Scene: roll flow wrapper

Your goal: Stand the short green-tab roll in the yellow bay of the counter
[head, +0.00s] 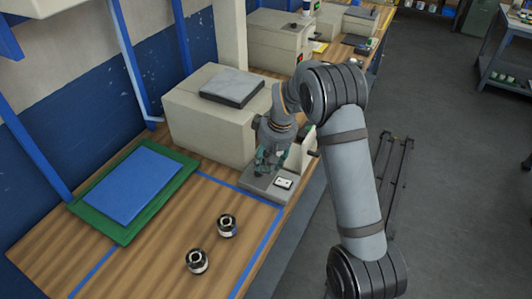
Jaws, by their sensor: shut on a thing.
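My gripper (268,163) is low at the front of the beige machine (205,125), just above its grey base plate (262,188). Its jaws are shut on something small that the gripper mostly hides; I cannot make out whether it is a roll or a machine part. Two short black-and-white rolls stand upright on the wooden counter (165,245), apart from my gripper: one roll (227,226) nearer the machine, the other roll (197,262) nearer the front. No green tab is readable on either. A small yellow patch (320,47) shows on the far counter; I cannot tell whether it is the bay.
A green tray with a blue pad (140,185) lies at the left by the wall. Blue tape lines (262,248) mark the counter. A grey block (231,87) tops the machine. More beige machines (280,40) stand behind. Counter between tray and rolls is clear.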

